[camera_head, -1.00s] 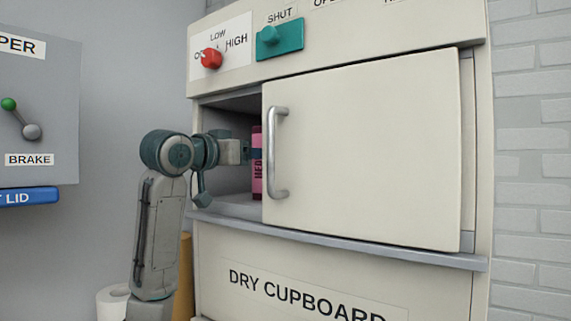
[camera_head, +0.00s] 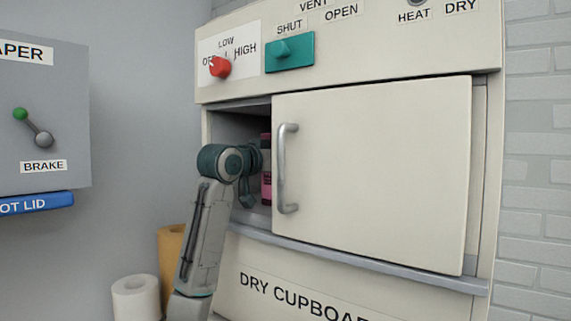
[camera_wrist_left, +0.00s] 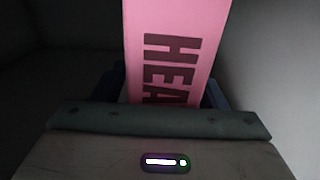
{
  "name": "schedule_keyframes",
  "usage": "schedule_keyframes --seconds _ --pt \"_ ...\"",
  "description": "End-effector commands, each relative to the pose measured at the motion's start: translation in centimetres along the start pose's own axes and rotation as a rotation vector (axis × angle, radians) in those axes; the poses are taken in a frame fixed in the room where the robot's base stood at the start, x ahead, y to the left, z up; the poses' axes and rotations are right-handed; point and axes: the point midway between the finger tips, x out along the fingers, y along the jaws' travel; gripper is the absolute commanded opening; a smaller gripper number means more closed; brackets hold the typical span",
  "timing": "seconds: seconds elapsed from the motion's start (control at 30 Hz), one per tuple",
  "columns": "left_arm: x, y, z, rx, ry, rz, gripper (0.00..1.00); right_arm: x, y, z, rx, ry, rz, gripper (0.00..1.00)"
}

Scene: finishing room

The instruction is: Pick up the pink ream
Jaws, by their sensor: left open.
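The pink ream (camera_head: 266,185) stands upright inside the dry cupboard, in the opening left of the door; the door and my left arm hide part of it. In the left wrist view the pink ream (camera_wrist_left: 178,45) fills the middle, with dark letters "HEA" on its face. My left gripper (camera_wrist_left: 163,92) is open, with one blue finger on each side of the ream's lower visible part. I cannot tell whether the fingers touch it. In the head view my left wrist reaches into the opening. My right gripper is in neither view.
The cream cupboard door (camera_head: 375,180) with its metal handle (camera_head: 285,168) covers most of the opening, close to my left wrist. A grey ledge (camera_head: 350,256) runs below. A white roll (camera_head: 137,298) and a tan roll (camera_head: 171,250) stand at the lower left.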

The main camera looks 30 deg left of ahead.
Motion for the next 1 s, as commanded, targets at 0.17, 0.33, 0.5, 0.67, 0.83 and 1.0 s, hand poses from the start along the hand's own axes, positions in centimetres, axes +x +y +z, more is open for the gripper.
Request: schedule_keyframes --seconds 0.17,0.33,0.5,0.67,0.83,1.0 --pt "-0.03 -0.01 0.06 0.000 0.000 0.000 0.57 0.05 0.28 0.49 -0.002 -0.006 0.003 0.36" --pt "-0.05 -0.02 0.05 0.000 0.000 0.000 0.23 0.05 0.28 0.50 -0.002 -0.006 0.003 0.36" --pt "-0.05 -0.02 0.04 0.000 0.000 0.000 0.00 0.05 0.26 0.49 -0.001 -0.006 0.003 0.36" --pt "-0.13 0.00 -0.17 0.001 0.005 0.000 0.00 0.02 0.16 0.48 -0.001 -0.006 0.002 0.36" --pt "-0.11 -0.01 -0.25 0.000 0.004 0.000 0.00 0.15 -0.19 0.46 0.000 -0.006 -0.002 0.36" --pt "-0.14 0.00 -0.88 0.000 0.007 -0.001 0.00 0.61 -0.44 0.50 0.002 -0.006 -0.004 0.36"
